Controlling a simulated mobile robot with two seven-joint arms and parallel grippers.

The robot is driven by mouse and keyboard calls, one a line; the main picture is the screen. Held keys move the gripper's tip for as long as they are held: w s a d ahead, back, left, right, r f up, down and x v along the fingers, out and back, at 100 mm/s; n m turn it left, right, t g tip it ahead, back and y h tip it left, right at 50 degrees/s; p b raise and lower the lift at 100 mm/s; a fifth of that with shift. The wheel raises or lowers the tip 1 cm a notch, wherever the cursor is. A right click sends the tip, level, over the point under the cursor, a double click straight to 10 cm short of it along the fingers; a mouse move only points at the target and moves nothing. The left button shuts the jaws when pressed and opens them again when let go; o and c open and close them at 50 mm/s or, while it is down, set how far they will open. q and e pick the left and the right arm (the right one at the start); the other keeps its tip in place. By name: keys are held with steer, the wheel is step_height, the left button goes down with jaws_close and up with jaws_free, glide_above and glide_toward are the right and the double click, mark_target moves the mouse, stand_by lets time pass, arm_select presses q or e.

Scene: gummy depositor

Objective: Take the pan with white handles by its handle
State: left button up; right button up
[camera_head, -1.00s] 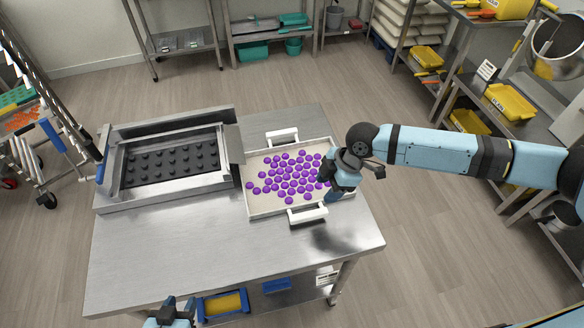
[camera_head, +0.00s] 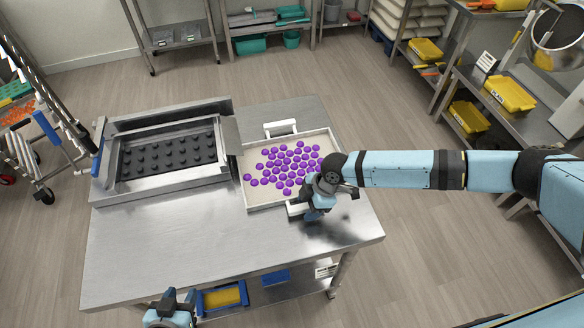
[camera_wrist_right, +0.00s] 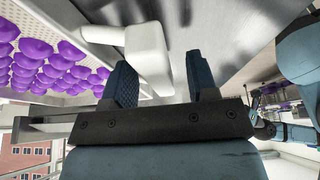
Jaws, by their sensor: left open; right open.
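The pan (camera_head: 248,190) with white handles sits on the steel table and holds many purple gummies (camera_head: 285,165). Its far white handle (camera_head: 281,128) is free. Its near white handle (camera_head: 293,208) is partly hidden by my right gripper (camera_head: 308,210). In the right wrist view the near handle (camera_wrist_right: 148,55) stands in front of the open fingers of my right gripper (camera_wrist_right: 165,85), towards the left finger; I cannot tell whether it touches. My left gripper (camera_head: 172,298) is open and empty at the table's front edge, low in the head view.
A steel depositor with a black studded plate (camera_head: 168,153) stands left of the pan on the table (camera_head: 200,235). The table front is clear. A yellow and blue tray (camera_head: 222,298) lies on the lower shelf. Racks stand left and right.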

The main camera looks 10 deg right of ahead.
steer(key=shift+a+f, duration=0.15)
steer(key=shift+f, duration=0.35)
arm_select(q)
steer(key=shift+a+f, duration=0.2)
steer(key=shift+f, duration=0.1)
arm_select(e)
steer(key=shift+r, duration=0.15)
jaws_close()
arm_select(q)
steer(key=shift+s+d+f, duration=0.1)
steer(key=shift+s+d, duration=0.05)
steer(key=shift+s, duration=0.15)
arm_select(e)
steer(key=shift+r, duration=0.1)
